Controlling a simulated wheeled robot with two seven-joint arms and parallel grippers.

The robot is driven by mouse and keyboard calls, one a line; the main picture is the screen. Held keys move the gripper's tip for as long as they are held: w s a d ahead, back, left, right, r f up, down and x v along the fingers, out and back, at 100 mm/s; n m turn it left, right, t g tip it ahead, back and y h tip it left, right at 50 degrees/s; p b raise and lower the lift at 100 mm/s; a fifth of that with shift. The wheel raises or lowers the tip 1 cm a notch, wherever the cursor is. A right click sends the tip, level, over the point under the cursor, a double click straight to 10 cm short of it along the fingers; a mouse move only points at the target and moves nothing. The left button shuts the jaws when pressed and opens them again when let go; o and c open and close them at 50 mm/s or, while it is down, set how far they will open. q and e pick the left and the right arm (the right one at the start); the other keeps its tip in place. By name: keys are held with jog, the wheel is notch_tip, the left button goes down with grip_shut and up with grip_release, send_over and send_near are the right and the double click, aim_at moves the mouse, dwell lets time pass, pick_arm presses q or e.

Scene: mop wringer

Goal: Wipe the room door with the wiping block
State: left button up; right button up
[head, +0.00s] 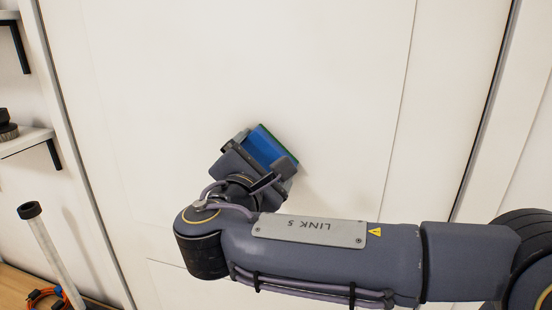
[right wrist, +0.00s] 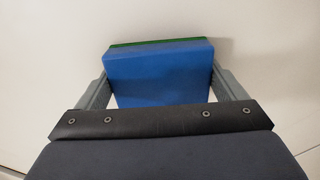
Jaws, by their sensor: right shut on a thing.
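The wiping block (head: 264,147) is blue with a green face on its far side. My right gripper (head: 262,152) is shut on it, with a finger on each side. In the right wrist view the block (right wrist: 158,75) sits between the fingers of the right gripper (right wrist: 159,85), its green edge turned to the white surface. The room door (head: 330,80) is a white panelled door that fills the middle of the head view. The block is at or very close to the door's panel; I cannot tell whether it touches. My left gripper is not in view.
White wall shelves (head: 25,141) with dark brackets stick out at the left. A grey tube with a black end (head: 46,245) leans at the lower left, near an orange coiled cord (head: 47,295). The door face around the block is clear.

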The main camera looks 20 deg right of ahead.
jog(key=shift+w+a, duration=0.2)
jog(key=shift+a, duration=0.25)
jog(key=shift+v, duration=3)
jog(key=v, duration=0.3)
